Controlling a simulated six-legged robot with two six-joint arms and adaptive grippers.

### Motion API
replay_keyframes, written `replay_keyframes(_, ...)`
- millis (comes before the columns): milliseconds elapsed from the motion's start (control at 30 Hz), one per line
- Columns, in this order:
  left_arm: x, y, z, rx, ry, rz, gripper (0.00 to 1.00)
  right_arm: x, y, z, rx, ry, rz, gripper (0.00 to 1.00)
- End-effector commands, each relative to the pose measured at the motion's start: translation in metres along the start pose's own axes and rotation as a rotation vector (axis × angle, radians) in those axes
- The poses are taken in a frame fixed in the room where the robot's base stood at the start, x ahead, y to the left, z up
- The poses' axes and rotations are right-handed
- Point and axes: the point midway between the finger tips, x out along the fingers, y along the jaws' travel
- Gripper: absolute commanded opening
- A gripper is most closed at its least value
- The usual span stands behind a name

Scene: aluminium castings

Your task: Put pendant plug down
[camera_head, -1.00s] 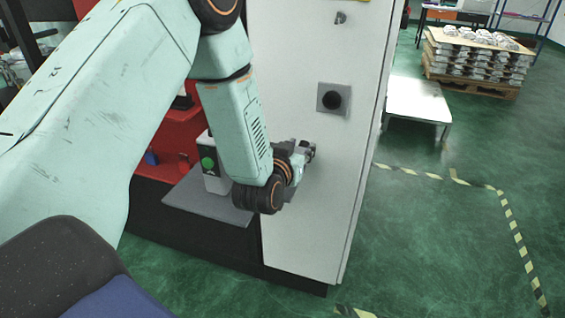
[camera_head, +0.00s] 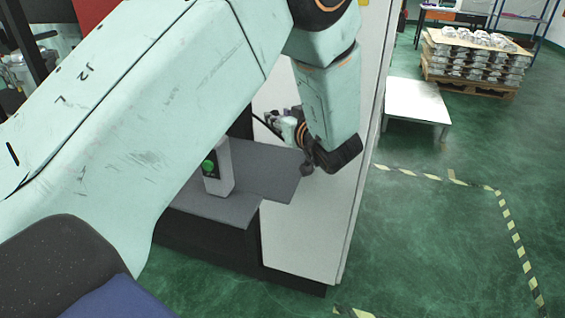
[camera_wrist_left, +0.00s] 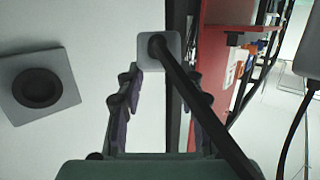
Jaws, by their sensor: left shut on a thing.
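The pendant plug (camera_wrist_left: 151,61) is a pale block with a dark round end and a thick black cable in the left wrist view. My left gripper (camera_wrist_left: 163,76) is shut on it, one purple-padded finger on either side. In the head view my left gripper (camera_head: 278,121) is in front of the white cabinet, above the grey shelf (camera_head: 262,163); the plug is too small there to make out. A square grey socket plate (camera_wrist_left: 38,86) with a dark round opening is on the cabinet, left of the plug and apart from it. My arm hides it in the head view.
A pale box with a green button (camera_head: 218,167) stands on the shelf. The white cabinet (camera_head: 345,215) rises behind my gripper. A low white table (camera_head: 414,101) and a pallet of castings (camera_head: 470,62) are at the right. Green floor between is clear.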

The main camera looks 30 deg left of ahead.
Motion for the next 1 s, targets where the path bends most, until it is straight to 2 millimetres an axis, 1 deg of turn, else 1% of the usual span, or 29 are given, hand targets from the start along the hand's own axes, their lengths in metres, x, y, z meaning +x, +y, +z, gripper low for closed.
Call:
replay_keyframes(33, 0.002, -0.001, 0.012, 0.005, -0.003, -0.003, 0.00, 0.003, 0.000, 0.000, 0.000, 0.000, 0.000, 0.40)
replay_keyframes(100, 0.005, -0.001, 0.026, 0.004, -0.004, -0.003, 0.00, 0.005, 0.000, 0.000, 0.000, 0.000, 0.000, 0.40)
replay_keyframes(200, 0.008, -0.001, 0.043, 0.004, -0.003, -0.003, 0.00, 0.008, 0.000, 0.000, 0.000, 0.000, 0.000, 0.40)
replay_keyframes(300, 0.011, 0.000, 0.053, 0.002, -0.001, -0.001, 0.00, 0.010, 0.000, 0.000, 0.000, 0.000, 0.000, 0.40)
replay_keyframes(467, 0.012, 0.000, 0.062, 0.002, -0.002, -0.001, 0.00, 0.011, 0.000, 0.000, 0.000, 0.000, 0.000, 0.40)
replay_keyframes(700, 0.018, -0.001, 0.093, 0.002, -0.001, -0.001, 0.00, 0.017, 0.000, 0.000, 0.000, 0.000, 0.000, 0.40)
replay_keyframes(1000, 0.019, -0.001, 0.094, 0.000, -0.001, -0.001, 0.00, 0.016, 0.000, 0.000, 0.000, 0.000, 0.000, 0.40)
